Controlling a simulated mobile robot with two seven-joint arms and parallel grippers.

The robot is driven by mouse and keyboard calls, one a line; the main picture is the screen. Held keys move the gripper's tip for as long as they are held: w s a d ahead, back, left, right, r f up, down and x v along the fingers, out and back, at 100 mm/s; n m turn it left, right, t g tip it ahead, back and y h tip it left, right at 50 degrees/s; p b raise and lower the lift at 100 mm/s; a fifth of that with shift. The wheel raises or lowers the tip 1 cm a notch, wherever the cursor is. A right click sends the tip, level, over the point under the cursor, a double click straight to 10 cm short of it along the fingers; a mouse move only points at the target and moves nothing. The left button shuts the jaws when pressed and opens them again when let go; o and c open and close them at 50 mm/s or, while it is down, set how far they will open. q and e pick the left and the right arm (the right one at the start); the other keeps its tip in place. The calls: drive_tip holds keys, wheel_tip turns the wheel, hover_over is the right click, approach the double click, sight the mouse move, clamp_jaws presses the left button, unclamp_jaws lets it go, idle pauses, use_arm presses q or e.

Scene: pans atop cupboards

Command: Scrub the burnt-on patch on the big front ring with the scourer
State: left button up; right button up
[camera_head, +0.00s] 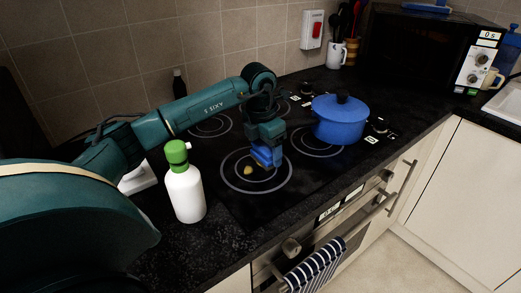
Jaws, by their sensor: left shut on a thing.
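The black hob (221,154) is set in the dark worktop. Its big front ring (241,188) shows as pale circles at the front left. A small yellowish-brown patch (248,170) lies inside that ring. My left gripper (264,148) points down over the ring and is shut on a blue scourer (266,156). The scourer is just right of the patch, at or close to the glass; I cannot tell whether it touches. Part of the ring behind the scourer is hidden. My right gripper is not in view.
A white bottle with a green top (185,190) stands left of the ring, close to my left arm. A blue lidded pot (340,119) sits on the right ring. A striped towel (317,267) hangs on the oven handle. A microwave (425,50) stands at the back right.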

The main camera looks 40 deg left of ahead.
sight(243, 171)
use_arm(q)
drive_tip(key=shift+s+a+f, duration=0.2)
drive_tip(key=shift+s, duration=0.25)
drive_tip(key=shift+s+a+r, duration=0.1)
drive_tip(key=shift+s+a, duration=0.15)
drive_tip(key=shift+s, duration=0.6)
drive_tip(key=shift+s+a+r, duration=0.1)
drive_tip(key=shift+s+a, duration=0.15)
drive_tip(key=shift+s, duration=0.6)
drive_tip(key=shift+s+a+f+b, duration=0.1)
drive_tip(key=shift+s+a+b, duration=0.15)
drive_tip(key=shift+s, duration=0.5)
drive_tip(key=shift+s+a+b, duration=0.15)
drive_tip(key=shift+s+b, duration=0.1)
drive_tip(key=shift+s, duration=0.45)
drive_tip(key=o, duration=0.9)
drive_tip(key=shift+c, duration=0.2)
drive_tip(key=shift+r, duration=0.45)
drive_tip(key=shift+c, duration=0.3)
